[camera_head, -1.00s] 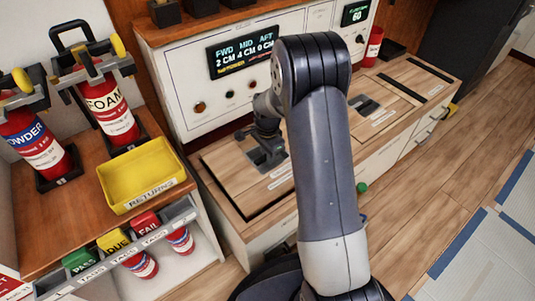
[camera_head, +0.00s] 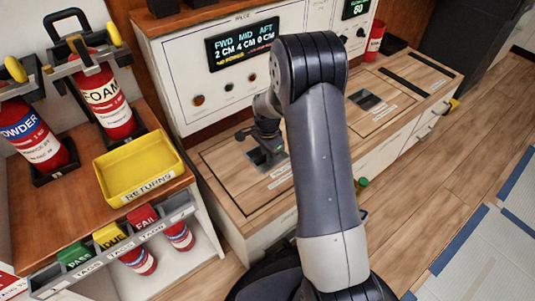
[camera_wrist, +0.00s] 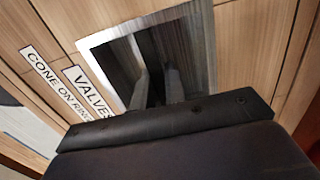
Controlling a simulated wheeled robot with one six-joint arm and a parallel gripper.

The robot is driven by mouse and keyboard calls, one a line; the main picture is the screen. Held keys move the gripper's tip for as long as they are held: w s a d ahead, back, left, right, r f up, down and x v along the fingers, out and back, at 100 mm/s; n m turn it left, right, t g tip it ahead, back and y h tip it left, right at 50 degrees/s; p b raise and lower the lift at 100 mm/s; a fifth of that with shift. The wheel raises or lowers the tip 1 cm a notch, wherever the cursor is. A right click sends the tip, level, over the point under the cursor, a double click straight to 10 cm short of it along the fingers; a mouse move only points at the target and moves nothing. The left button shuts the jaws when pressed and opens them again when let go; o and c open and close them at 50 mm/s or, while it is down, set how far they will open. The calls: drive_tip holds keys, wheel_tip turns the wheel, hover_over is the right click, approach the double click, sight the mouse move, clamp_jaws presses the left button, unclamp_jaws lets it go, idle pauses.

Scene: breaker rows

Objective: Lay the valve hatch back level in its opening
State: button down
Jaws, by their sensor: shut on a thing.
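The valve hatch (camera_head: 232,178) is a wooden panel in the bench top, and in the head view it lies level or nearly level in its opening, with a thin dark line around it. My gripper (camera_head: 267,152) is low over the hatch, at its metal handle recess. In the wrist view my gripper (camera_wrist: 158,85) has its fingers down inside the metal-framed recess (camera_wrist: 100,40), shut on the hatch's handle. The handle itself is mostly hidden by the fingers. A label reading "VALVES" (camera_wrist: 90,92) lies beside the recess. My arm hides the hatch's right part.
A second hatch with a metal recess (camera_head: 367,100) lies further right on the bench. A panel display (camera_head: 243,44) stands behind. A yellow returns tray (camera_head: 140,168) and extinguishers (camera_head: 103,95) are at left. Open floor (camera_head: 440,170) lies at right.

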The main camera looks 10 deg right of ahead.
drive_tip(key=c, duration=1.4)
unclamp_jaws()
drive_tip(key=shift+c, duration=0.2)
drive_tip(key=shift+o, duration=0.4)
drive_tip(key=shift+f, duration=0.1)
wheel_tip(320, 180, up, 11)
drive_tip(key=p, duration=0.4)
drive_tip(key=shift+f+b, duration=1.6)
drive_tip(key=shift+f, duration=3.15)
